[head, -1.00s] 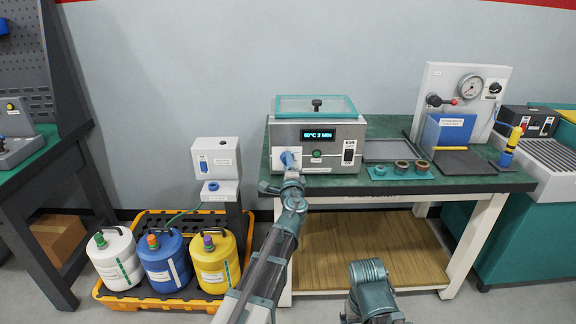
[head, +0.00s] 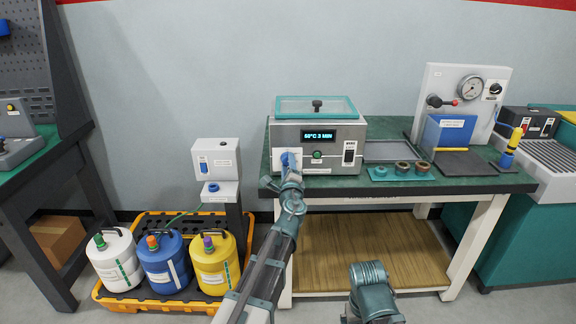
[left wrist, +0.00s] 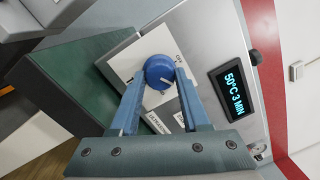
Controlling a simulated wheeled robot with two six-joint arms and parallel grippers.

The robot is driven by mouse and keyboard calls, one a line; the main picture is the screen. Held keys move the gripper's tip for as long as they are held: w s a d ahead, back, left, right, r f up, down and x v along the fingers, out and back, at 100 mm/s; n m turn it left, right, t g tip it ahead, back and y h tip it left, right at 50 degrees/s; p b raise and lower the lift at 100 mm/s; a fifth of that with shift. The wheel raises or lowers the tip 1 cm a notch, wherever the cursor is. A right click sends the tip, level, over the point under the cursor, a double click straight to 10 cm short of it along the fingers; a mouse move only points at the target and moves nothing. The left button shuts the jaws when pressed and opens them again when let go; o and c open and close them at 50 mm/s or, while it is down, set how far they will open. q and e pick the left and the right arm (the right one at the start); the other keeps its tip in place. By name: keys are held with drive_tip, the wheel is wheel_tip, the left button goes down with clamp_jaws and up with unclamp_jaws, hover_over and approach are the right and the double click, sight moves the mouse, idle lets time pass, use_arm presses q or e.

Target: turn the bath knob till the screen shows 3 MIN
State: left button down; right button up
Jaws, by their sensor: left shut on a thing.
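The bath (head: 335,132) is a grey box with a teal lid, standing on the green-topped bench. Its screen (head: 318,135) reads 3 MIN after a temperature; in the left wrist view the screen (left wrist: 233,90) shows 50°C 3 MIN. The blue bath knob (left wrist: 159,72) is on the front panel, with a pale pointer mark on its face. My left gripper (left wrist: 160,84) is shut on the knob, one finger on either side. In the head view the gripper (head: 288,163) largely hides the knob. Part of my right arm shows at the bottom, but its gripper is not visible.
A green indicator (head: 317,155) and a black switch (head: 349,152) sit right of the knob. A teal holder (head: 388,178) with several rings and a gauge panel (head: 468,80) stand farther right. Jugs in a yellow tray (head: 150,297) are on the floor at left.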

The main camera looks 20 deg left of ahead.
use_arm(q)
drive_tip(key=shift+c, duration=1.9)
unclamp_jaws()
drive_tip(key=b+v, duration=0.1)
drive_tip(key=v, duration=1.2)
drive_tip(key=shift+s+d, duration=0.2)
drive_tip(key=shift+s, duration=0.15)
drive_tip(key=shift+f, duration=0.1)
drive_tip(key=p+x, duration=0.1)
drive_tip(key=x, duration=1.2)
drive_tip(key=shift+w+a, duration=0.2)
drive_tip(key=shift+w, duration=0.15)
drive_tip(key=shift+s, duration=0.1)
